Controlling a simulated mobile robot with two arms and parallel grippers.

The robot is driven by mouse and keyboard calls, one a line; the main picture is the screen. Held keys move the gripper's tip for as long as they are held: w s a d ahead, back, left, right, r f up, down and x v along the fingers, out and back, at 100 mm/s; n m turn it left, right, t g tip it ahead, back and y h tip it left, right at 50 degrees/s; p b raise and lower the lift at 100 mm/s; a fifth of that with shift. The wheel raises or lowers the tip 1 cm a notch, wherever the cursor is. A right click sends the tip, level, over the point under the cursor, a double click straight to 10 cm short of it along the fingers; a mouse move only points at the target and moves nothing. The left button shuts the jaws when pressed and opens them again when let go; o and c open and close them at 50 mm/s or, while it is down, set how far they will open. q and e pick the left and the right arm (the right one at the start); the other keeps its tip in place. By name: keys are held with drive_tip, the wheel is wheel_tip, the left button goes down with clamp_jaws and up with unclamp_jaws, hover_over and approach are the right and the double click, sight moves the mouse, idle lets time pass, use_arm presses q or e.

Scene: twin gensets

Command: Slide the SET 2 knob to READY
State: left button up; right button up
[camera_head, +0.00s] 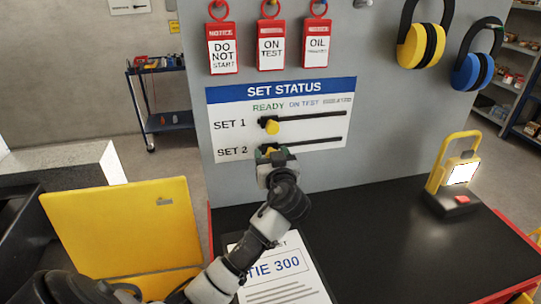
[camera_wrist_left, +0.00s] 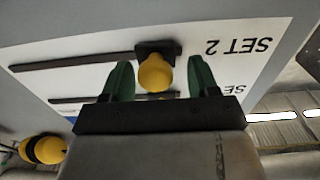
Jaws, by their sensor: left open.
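The white SET STATUS board (camera_head: 228,108) on the grey panel has two black slots under READY and ON TEST. The yellow SET 2 knob (camera_wrist_left: 154,74) sits on a dark slider at the slot end by the SET 2 label, below READY. In the head view my gripper mostly hides this knob. My left gripper (camera_head: 274,156) is in front of it. In the left wrist view, which is upside down, its green fingers (camera_wrist_left: 157,82) are open, one on each side of the knob, with gaps visible. The SET 1 knob (camera_head: 271,127) is at the left end of its slot.
Red tags (camera_head: 222,58) hang above the board, with yellow earmuffs (camera_head: 420,45) and blue earmuffs (camera_head: 473,70) at right. Below is a black tabletop (camera_head: 400,240) with a paper sheet (camera_head: 285,275) and a lit lamp (camera_head: 460,175). The tabletop's middle is clear.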

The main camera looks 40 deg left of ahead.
use_arm(q)
drive_tip(key=b+v, duration=0.1)
drive_tip(key=v, duration=0.9)
drive_tip(key=shift+s, duration=0.15)
